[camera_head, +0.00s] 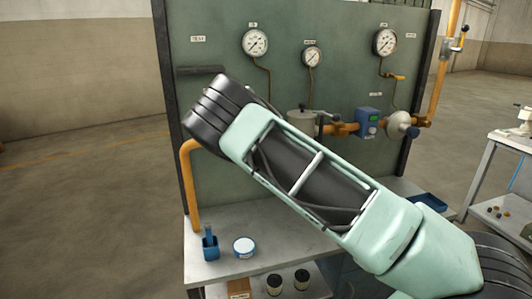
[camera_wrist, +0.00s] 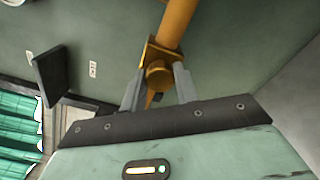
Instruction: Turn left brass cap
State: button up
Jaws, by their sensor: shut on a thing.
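In the wrist view, a round brass-coloured cap (camera_wrist: 157,73) sits on a fitting at the end of an orange pipe (camera_wrist: 176,25). My gripper (camera_wrist: 158,82) has its two grey fingers on either side of the cap, shut on it. A darker piece shows below the cap between the fingers. In the head view, my arm crosses in front of the green panel (camera_head: 225,55) and hides the cap and my gripper.
A blue scoop (camera_head: 210,245) and a white tin (camera_head: 244,247) stand on the bench (camera_head: 215,270). The floor at left is clear.

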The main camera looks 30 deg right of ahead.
jog(key=shift+f+m+b, duration=0.1)
jog(key=shift+m+b, duration=3.5)
jog(key=shift+m, duration=0.6)
jog(key=o, duration=1)
jog(key=shift+c, duration=0.2)
jog(key=shift+s, duration=0.15)
jog(key=b+v, duration=0.3)
jog(key=v, duration=1.4)
jog(key=shift+s, duration=0.1)
